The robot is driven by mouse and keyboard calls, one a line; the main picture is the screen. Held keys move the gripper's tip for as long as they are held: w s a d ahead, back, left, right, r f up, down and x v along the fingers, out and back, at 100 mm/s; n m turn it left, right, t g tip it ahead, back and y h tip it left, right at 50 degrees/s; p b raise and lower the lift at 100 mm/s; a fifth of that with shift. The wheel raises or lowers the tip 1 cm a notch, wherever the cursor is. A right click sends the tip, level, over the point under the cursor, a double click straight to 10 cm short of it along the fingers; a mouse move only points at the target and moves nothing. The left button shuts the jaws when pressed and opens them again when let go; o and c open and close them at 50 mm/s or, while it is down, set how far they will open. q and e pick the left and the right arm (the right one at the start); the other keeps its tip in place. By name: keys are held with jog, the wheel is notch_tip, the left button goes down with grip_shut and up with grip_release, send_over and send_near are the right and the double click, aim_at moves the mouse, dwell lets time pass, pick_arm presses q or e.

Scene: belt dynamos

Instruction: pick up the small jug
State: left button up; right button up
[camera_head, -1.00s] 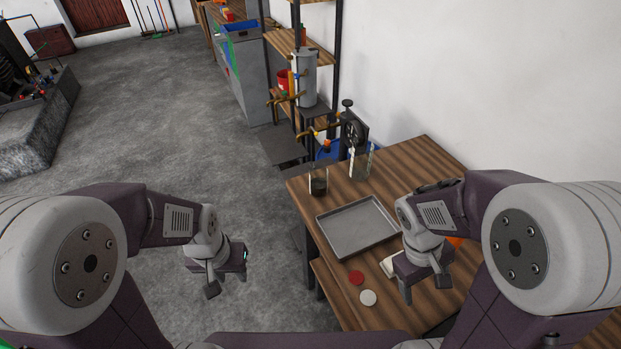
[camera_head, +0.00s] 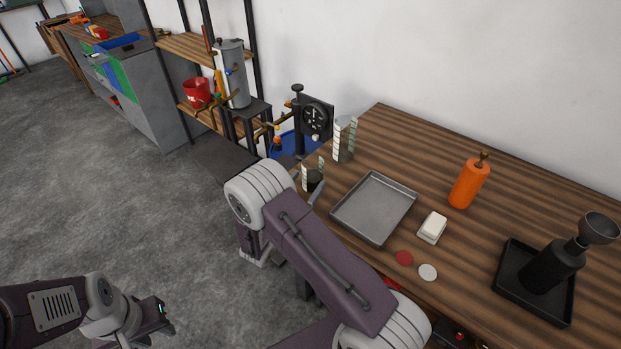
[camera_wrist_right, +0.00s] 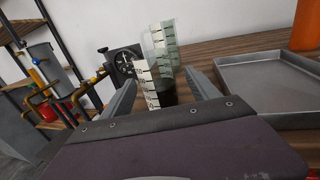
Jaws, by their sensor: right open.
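The small jug (camera_head: 314,180) is a clear cup with a white graduated strip and dark contents. It stands near the table's left edge, in front of a taller clear graduated jug (camera_head: 344,140). In the right wrist view the small jug (camera_wrist_right: 152,92) appears between the two fingers of my right gripper (camera_wrist_right: 160,82), which is open and not closed on it. Its lower part is hidden by the gripper body. In the head view my right arm hides most of that gripper. My left gripper (camera_head: 155,333) is at the lower left over the floor, its fingers apart and empty.
A grey metal tray (camera_head: 375,208) lies right of the small jug. A butter-like block (camera_head: 432,227), red disc (camera_head: 403,258), pale disc (camera_head: 428,272), orange bottle (camera_head: 468,182) and black tray (camera_head: 507,277) with a dark bottle are further right. A shelf rack (camera_head: 190,48) stands left.

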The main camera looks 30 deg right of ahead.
aim_at(308, 177)
jog(key=shift+w+d+r, duration=0.1)
jog(key=shift+w+d, duration=0.15)
jog(key=shift+w, duration=0.25)
jog(key=shift+w+d, duration=0.25)
jog(key=shift+w, duration=0.2)
jog(key=shift+w+d, duration=0.2)
jog(key=shift+d, duration=0.1)
jog(key=shift+w+d, duration=0.1)
jog(key=shift+d, duration=0.25)
jog(key=p+x, duration=0.1)
jog(key=x, duration=0.3)
jog(key=shift+d, duration=0.15)
jog(key=shift+w+d, duration=0.3)
jog(key=shift+w, duration=0.1)
jog(key=shift+s, duration=0.1)
jog(key=c, duration=1.5)
